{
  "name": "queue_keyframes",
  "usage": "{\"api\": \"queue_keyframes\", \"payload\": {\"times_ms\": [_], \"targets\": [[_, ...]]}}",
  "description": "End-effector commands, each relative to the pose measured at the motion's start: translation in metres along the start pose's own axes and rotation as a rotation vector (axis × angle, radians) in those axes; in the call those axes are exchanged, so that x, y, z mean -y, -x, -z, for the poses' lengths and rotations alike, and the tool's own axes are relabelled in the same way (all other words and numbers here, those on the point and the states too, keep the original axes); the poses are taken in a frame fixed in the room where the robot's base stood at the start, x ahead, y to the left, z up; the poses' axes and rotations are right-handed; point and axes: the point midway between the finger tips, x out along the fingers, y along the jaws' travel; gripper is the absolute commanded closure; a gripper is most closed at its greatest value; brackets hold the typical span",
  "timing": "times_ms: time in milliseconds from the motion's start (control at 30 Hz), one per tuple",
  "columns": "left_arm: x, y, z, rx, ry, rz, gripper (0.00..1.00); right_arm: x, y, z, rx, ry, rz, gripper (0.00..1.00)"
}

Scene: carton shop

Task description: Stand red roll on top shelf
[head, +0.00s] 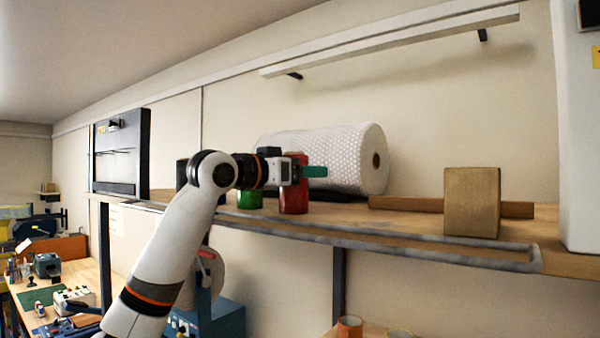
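The red roll (294,202) is upright at the top shelf (400,223), near its front edge. Its base appears to rest on the board, but a small gap cannot be ruled out. My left gripper (316,171) is at the roll's upper part, pointing right. Its body covers part of the roll, and a teal finger shows just past the roll's right side. The other finger is hidden, so I cannot tell whether it grips the roll. My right gripper is out of view.
A green roll (249,200) stands left of the red one. A bubble-wrap roll (330,155) lies behind. A cardboard box (472,202) and a long brown bar (405,203) are to the right. Shelf space between red roll and box is clear in front.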

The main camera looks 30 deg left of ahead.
Motion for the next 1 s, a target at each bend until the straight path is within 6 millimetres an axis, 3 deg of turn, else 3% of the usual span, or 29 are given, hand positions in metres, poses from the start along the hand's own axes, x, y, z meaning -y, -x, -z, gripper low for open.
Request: {"api": "queue_keyframes", "payload": {"times_ms": [200, 267, 700, 1000], "targets": [[0.0, 0.0, -0.005, 0.001, 0.0, 0.0, 0.26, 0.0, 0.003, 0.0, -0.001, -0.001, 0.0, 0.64], [0.0, 0.006, -0.001, 0.003, -0.001, -0.001, 0.26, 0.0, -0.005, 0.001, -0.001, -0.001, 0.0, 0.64], [0.0, 0.093, 0.001, 0.004, -0.001, -0.002, 0.26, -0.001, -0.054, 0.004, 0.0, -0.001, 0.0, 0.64], [0.0, 0.12, -0.002, 0.001, 0.0, 0.0, 0.26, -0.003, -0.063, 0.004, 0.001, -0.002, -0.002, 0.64]]}}
